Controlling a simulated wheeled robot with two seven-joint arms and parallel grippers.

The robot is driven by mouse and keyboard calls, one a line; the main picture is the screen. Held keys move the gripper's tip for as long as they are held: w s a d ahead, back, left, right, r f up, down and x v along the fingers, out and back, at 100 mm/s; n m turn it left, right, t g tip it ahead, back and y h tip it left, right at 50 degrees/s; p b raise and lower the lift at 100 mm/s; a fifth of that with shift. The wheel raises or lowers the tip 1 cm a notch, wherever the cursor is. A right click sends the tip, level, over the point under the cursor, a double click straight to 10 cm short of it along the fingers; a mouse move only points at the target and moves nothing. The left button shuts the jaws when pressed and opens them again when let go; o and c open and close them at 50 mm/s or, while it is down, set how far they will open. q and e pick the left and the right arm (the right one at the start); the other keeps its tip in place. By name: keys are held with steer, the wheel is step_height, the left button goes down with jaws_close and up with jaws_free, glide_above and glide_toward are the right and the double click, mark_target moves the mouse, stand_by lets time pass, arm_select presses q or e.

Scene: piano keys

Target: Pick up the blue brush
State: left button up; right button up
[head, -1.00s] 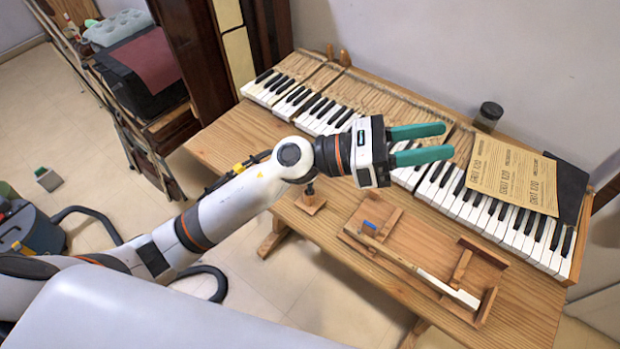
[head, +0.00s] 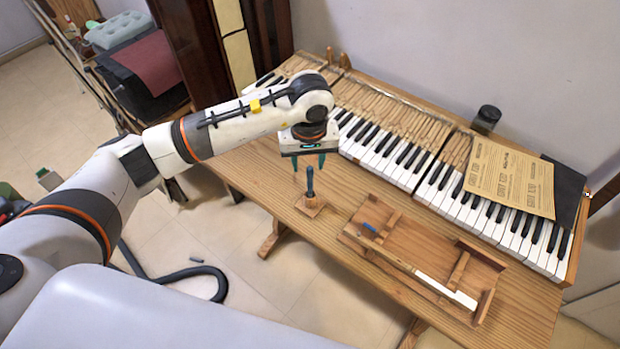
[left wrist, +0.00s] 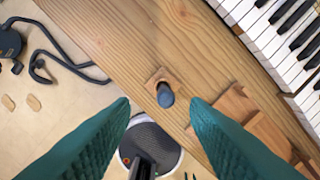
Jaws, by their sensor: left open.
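The blue brush (head: 310,182) shows as a slim dark blue handle standing upright on a small square wooden block (head: 309,206) near the table's front edge. It also shows end-on in the left wrist view (left wrist: 165,96), with the wooden block around its foot. My left gripper (head: 308,167) points down above the brush, teal fingers apart and empty. In the left wrist view the brush appears between the two fingertips (left wrist: 160,104), a little beyond them. I cannot tell whether the fingers reach down beside its top. My right gripper is not in view.
A shallow wooden tray (head: 408,250) with a white piano key and a small blue piece lies right of the brush. The keyboard (head: 400,158) runs along the table's back, with a paper sheet (head: 510,180) and a dark jar (head: 487,119). Bare table surrounds the block.

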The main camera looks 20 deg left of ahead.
mark_target(310, 176)
arm_select(q)
steer(key=shift+w+f, duration=0.1)
steer(key=shift+f, duration=0.8)
steer(key=f+p, duration=0.1)
steer(key=f, duration=0.2)
steer(key=f+p, duration=0.1)
steer(key=f, duration=0.1)
steer(key=shift+w+p, duration=0.35)
steer(key=shift+w, duration=0.05)
steer(key=shift+f, duration=0.25)
steer(key=shift+c, duration=0.5)
jaws_close()
